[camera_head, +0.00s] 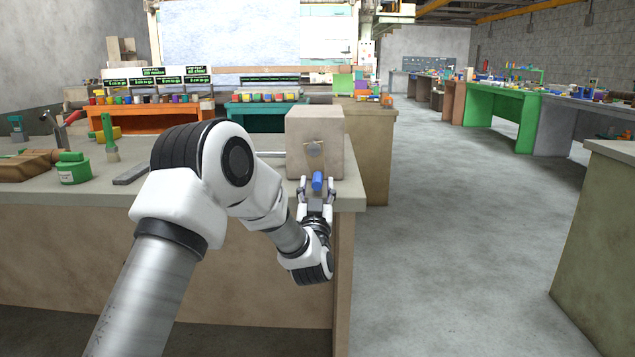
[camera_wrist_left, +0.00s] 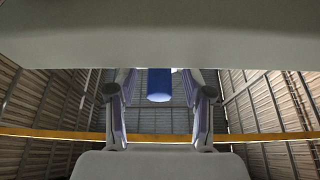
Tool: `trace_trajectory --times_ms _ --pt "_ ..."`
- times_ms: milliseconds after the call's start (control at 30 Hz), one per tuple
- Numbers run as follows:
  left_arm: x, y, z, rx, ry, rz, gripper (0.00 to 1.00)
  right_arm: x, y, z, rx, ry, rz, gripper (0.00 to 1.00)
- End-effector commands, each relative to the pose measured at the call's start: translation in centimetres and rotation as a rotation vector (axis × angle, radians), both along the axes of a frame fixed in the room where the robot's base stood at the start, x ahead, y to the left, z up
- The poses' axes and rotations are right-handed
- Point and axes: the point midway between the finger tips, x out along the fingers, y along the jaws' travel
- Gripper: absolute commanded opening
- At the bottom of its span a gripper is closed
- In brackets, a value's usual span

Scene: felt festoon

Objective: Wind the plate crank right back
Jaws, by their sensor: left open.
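A beige box (camera_head: 314,136) stands at the right end of the near bench, with a round grey hub (camera_head: 314,149) on its front face. The blue crank handle (camera_head: 317,181) hangs below the hub, near the box's lower edge. My left gripper (camera_head: 316,190) is open just in front of the box, its fingers to either side of the handle. In the left wrist view, the blue handle (camera_wrist_left: 159,86) shows between the two spread fingers, with gaps on both sides. Any link between hub and handle is hard to make out. My right gripper is out of view.
The near bench top (camera_head: 225,180) carries a green pot (camera_head: 74,168), a green-handled brush (camera_head: 109,140) and a grey bar (camera_head: 131,173) at left. The floor (camera_head: 470,230) to the right is clear, up to another bench (camera_head: 610,200).

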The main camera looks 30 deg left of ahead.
Motion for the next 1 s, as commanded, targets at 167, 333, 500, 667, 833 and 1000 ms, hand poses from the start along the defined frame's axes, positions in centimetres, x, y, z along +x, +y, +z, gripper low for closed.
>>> trace_trajectory --times_ms 167,333,500,667,833,1000 --pt "1.7 1.0 0.7 -0.001 0.001 -0.001 0.51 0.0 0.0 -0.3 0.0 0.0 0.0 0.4" --pt "1.9 1.0 0.8 -0.001 0.003 -0.003 0.51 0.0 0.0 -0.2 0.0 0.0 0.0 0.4" --pt "1.9 1.0 0.7 -0.001 0.003 -0.003 0.15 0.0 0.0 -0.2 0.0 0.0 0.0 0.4" --pt "1.8 1.0 0.8 -0.001 0.003 -0.003 0.0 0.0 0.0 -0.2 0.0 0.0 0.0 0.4" --pt "2.0 1.0 0.8 -0.005 0.0 -0.003 0.0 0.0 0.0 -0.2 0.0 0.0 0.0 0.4" --pt "2.7 0.9 0.9 -0.032 -0.018 -0.002 0.0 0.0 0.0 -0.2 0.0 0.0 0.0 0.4"
